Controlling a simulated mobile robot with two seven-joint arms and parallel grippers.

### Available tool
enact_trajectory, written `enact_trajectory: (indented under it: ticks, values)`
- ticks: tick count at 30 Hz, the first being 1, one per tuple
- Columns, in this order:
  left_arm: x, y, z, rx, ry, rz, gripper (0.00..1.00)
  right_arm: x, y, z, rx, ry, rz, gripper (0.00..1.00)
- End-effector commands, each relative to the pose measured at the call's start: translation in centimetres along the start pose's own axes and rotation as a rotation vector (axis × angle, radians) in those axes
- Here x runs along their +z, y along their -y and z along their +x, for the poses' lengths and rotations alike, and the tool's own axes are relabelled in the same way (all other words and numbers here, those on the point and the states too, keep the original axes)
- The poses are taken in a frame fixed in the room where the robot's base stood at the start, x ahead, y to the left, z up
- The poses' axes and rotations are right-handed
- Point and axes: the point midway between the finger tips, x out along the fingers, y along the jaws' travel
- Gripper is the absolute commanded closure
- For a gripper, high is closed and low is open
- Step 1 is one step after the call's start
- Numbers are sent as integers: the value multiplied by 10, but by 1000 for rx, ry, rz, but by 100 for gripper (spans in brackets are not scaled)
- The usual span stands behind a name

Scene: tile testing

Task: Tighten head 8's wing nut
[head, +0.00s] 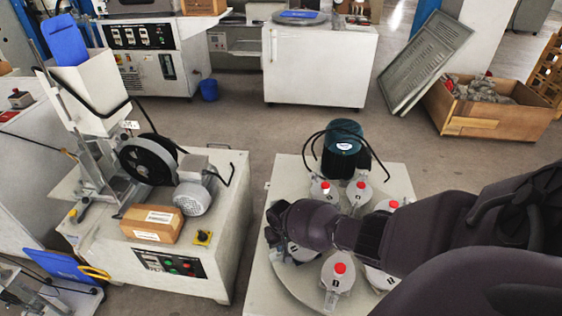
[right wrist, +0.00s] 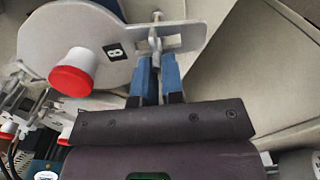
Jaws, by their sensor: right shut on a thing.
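Head 8 (right wrist: 88,30) is a grey round head with a black "8" label and a red cap (right wrist: 73,72) in the right wrist view. Its slotted bracket (right wrist: 188,36) extends to the right and carries a wing nut (right wrist: 155,44) on a bolt. My right gripper (right wrist: 157,62) has blue fingers shut on the wing nut, just in front of the bracket. In the head view my right gripper (head: 279,232) is over the left side of the round turntable (head: 277,287). My arm hides part of the turntable, and the nut cannot be made out there. My left gripper is not in view.
Several other red-capped heads (head: 338,270) stand close around the turntable. A dark green motor (head: 343,148) with black cables stands behind them. A white machine (head: 230,215) with a brown box (head: 152,223) stands to the left, across a narrow floor gap.

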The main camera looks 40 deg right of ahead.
Motion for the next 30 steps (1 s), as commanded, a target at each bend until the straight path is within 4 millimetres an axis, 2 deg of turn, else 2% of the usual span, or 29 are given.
enact_trajectory:
  ticks: [8,9,13,23,26,30]
  values:
    - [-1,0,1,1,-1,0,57,1,0,1,0,2,3,100]
    - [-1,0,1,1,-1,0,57,1,0,1,0,2,2,87]
    - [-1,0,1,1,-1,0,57,1,0,1,0,2,2,67]
    - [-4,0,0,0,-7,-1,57,0,0,-3,-1,-1,1,66]
    - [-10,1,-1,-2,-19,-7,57,-2,1,-14,-2,-4,1,66]
    - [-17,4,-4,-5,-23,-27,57,-4,2,-41,-5,-12,1,66]
